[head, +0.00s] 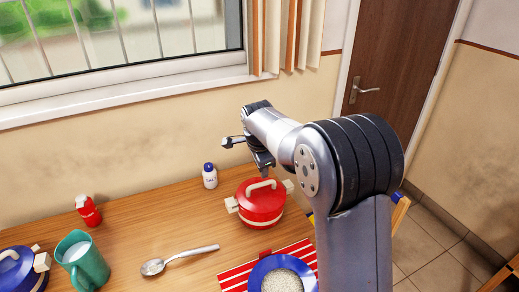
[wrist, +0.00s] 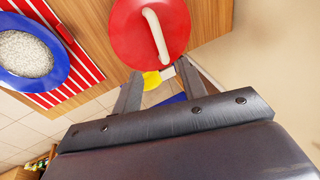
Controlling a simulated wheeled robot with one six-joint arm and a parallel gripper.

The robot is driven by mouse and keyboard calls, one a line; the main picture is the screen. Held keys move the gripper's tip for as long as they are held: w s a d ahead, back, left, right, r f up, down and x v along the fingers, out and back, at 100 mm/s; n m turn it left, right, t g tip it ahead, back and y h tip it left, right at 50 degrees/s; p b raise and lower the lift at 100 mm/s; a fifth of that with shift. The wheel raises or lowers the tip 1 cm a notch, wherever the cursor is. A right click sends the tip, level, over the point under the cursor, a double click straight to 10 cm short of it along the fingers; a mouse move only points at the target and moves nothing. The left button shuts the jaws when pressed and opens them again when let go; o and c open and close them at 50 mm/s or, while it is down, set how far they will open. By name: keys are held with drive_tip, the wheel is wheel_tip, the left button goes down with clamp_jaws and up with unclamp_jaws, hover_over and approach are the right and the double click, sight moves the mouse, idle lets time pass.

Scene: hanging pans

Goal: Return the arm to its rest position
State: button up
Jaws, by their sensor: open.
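My gripper (wrist: 158,80) shows in the wrist view with its two fingers apart and nothing between them. In the head view my arm reaches out over the table, and its end hangs above and behind the red pot (head: 262,203). The pot has a red lid with a cream handle and cream side grips. In the wrist view the red lid (wrist: 136,38) lies just beyond the fingertips; I cannot tell the exact gap. The arm hides part of the table's right side in the head view.
The wooden table (head: 215,250) holds a salt bottle (head: 210,176), red bottle (head: 88,211), green mug (head: 82,262), blue pot (head: 20,274), spoon (head: 180,260) and a blue plate of rice (head: 262,268) on a striped cloth (head: 236,278). A wall and window stand behind. Tiled floor lies right.

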sight(261, 183)
idle(0.3)
drive_tip(key=p+x, duration=0.1)
drive_tip(key=x, duration=0.9)
drive_tip(key=shift+w+f+p, duration=0.1)
drive_tip(key=shift+f+p, duration=0.25)
drive_tip(key=shift+f, duration=0.05)
drive_tip(key=shift+r, duration=0.1)
drive_tip(key=shift+n+y+p, duration=0.3)
drive_tip(key=shift+n+p, duration=0.25)
drive_tip(key=shift+n, duration=0.35)
drive_tip(key=shift+m+b, duration=0.35)
drive_tip(key=shift+m, duration=0.05)
